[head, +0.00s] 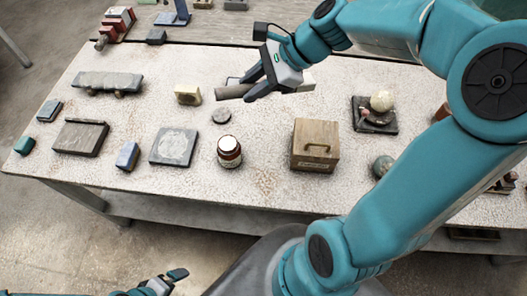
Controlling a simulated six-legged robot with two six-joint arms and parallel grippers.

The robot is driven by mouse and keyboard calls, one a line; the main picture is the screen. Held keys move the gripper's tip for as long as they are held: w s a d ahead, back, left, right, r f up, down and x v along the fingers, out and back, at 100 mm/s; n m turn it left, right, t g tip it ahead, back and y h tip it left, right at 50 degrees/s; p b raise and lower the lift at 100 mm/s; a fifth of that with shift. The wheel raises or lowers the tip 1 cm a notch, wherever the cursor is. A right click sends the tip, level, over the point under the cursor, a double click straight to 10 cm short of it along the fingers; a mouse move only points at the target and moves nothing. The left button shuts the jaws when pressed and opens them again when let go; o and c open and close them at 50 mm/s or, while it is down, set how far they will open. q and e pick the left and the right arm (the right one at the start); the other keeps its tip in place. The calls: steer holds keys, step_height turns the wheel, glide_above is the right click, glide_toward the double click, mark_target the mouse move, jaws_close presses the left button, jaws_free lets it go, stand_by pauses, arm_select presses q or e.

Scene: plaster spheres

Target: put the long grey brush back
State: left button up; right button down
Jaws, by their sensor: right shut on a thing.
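My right gripper (262,88) is over the back middle of the pale worktable (270,195). Its dark fingers are shut on a long grey rod-like thing, which looks like the long grey brush (232,92). The brush lies roughly level across the picture, its grey end out to the left of the fingers and a paler part to the right. The fingers hide its middle, and I cannot tell whether it touches the table. My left gripper (172,281) is low in the picture, off the table's front edge, with nothing visible in it; its jaw opening is unclear.
A long grey slab (108,80) and dark tray (80,137) are left.

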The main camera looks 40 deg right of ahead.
steer(key=shift+s+a+r, duration=0.1)
steer(key=shift+s+r, duration=0.05)
steer(key=shift+r, duration=0.25)
steer(key=shift+s+a+r, duration=0.1)
steer(key=shift+r, duration=0.3)
steer(key=shift+s+r+h, duration=0.15)
steer(key=shift+s+h, duration=0.1)
steer(key=shift+h, duration=0.15)
step_height(320, 180, down, 22)
steer(key=b, duration=0.5)
steer(key=shift+w+r+g, duration=0.15)
steer(key=shift+w+g, duration=0.05)
steer(key=shift+g, duration=0.1)
steer(key=c, duration=0.8)
jaws_free()
steer(key=shift+s+r, duration=0.15)
steer(key=shift+d, duration=0.1)
